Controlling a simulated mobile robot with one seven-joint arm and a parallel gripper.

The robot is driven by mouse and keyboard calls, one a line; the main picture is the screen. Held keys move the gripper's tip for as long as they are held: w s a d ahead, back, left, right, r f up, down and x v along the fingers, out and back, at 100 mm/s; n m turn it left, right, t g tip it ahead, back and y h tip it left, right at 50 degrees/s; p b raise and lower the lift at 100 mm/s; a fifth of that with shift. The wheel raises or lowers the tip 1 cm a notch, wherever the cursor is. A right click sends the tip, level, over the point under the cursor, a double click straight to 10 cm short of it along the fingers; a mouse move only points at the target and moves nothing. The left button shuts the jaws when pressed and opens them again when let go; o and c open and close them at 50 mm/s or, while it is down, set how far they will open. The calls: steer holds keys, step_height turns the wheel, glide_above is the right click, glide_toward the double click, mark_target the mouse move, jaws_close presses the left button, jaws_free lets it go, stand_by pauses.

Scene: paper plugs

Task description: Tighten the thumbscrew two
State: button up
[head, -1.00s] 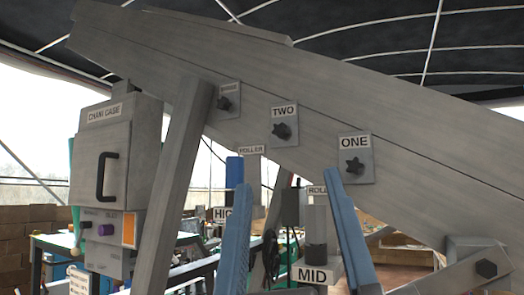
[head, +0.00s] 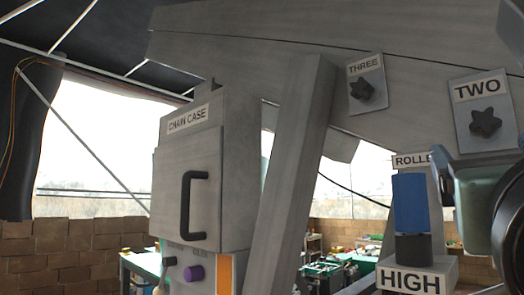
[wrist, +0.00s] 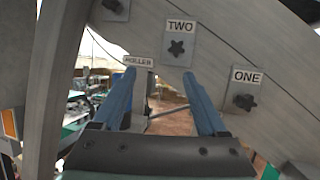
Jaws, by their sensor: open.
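Thumbscrew two is a dark star-shaped knob (head: 485,122) on a small grey plate under the label TWO, on the slanted grey beam (head: 420,60). It also shows in the wrist view (wrist: 176,48), upper middle. My gripper (wrist: 158,75) shows in the wrist view with its two blue fingers wide apart and nothing between them. In that view the knob appears just beyond and above the fingertips, nearer the right finger; they look apart from it.
Thumbscrew three (head: 361,92) is left of two, and thumbscrew one (wrist: 245,101) is right of it. A grey post (head: 290,180) stands before the beam. The chain case (head: 192,180) is left. A blue-topped roller post labelled HIGH (head: 410,205) stands below two.

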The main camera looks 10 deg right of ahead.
mark_target(485, 120)
steer(key=w+d+r+n+p, duration=0.1)
steer(key=w+d+p, duration=0.1)
steer(key=d, duration=0.1)
steer(key=w+d+r+n+h+p, duration=0.1)
steer(key=w+d+r+p, duration=0.1)
steer(key=d, duration=0.1)
steer(key=w+d+r+g+p, duration=0.1)
steer(key=w+d+r+p, duration=0.1)
steer(key=w+p, duration=0.1)
steer(key=shift+d+r+n+h, duration=0.25)
steer(key=shift+d+n+h, duration=0.05)
steer(key=shift+d+n, duration=0.1)
steer(key=shift+w+d, duration=0.1)
steer(key=shift+d, duration=0.1)
steer(key=shift+w, duration=0.15)
jaws_close()
